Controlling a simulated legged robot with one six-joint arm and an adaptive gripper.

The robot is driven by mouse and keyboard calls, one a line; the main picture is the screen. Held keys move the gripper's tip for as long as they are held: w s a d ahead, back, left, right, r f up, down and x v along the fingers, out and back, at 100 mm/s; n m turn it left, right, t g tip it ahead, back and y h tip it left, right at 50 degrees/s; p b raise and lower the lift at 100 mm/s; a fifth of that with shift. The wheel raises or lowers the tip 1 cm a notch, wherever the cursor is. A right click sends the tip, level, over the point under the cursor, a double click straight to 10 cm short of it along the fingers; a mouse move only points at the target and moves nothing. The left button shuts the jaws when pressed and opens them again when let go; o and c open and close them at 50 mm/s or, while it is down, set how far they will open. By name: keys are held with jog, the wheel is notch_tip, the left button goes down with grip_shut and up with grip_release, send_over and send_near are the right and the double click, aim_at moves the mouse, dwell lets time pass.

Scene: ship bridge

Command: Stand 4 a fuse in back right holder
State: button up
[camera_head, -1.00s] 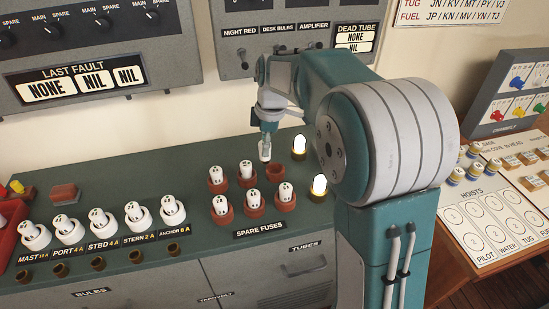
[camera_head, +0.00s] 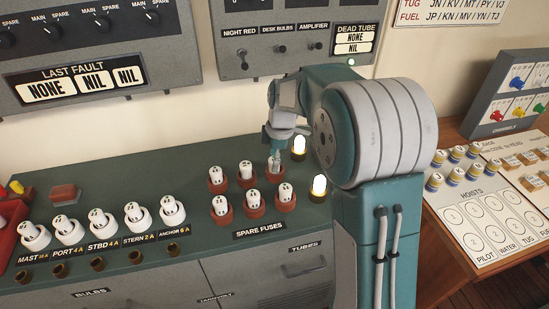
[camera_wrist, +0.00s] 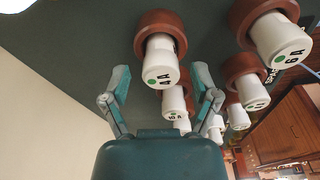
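The 4 A fuse (camera_wrist: 161,62) is white with a green dot and stands upright in the brown-red back right holder (camera_wrist: 160,22) of the spare fuses group. My gripper (camera_wrist: 161,75) is open, with one finger on each side of this fuse and visible gaps between. In the head view my gripper (camera_head: 275,157) is right above the back right holder (camera_head: 276,172) and largely hides the fuse there.
Other spare fuses stand close by: back middle (camera_head: 246,170), back left (camera_head: 216,175) and front right (camera_head: 286,192). Two lit bulbs (camera_head: 319,185) stand just to the right. Large white fuses (camera_head: 172,208) line the left of the green bench (camera_head: 130,175).

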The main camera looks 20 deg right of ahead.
jog(key=shift+r, duration=0.1)
notch_tip(320, 180, up, 12)
jog(key=d, duration=0.1)
jog(key=s+r+m+t, duration=0.35)
jog(key=s+m, duration=0.45)
jog(key=s, duration=0.7)
jog(key=s+a+f+m+t+h, duration=0.1)
jog(key=s+f+m+t, duration=0.1)
jog(key=s+f+m, duration=0.2)
jog(key=s+m, duration=0.3)
jog(key=s, duration=0.5)
jog(key=shift+s+m, duration=0.35)
jog(key=shift+m, duration=0.05)
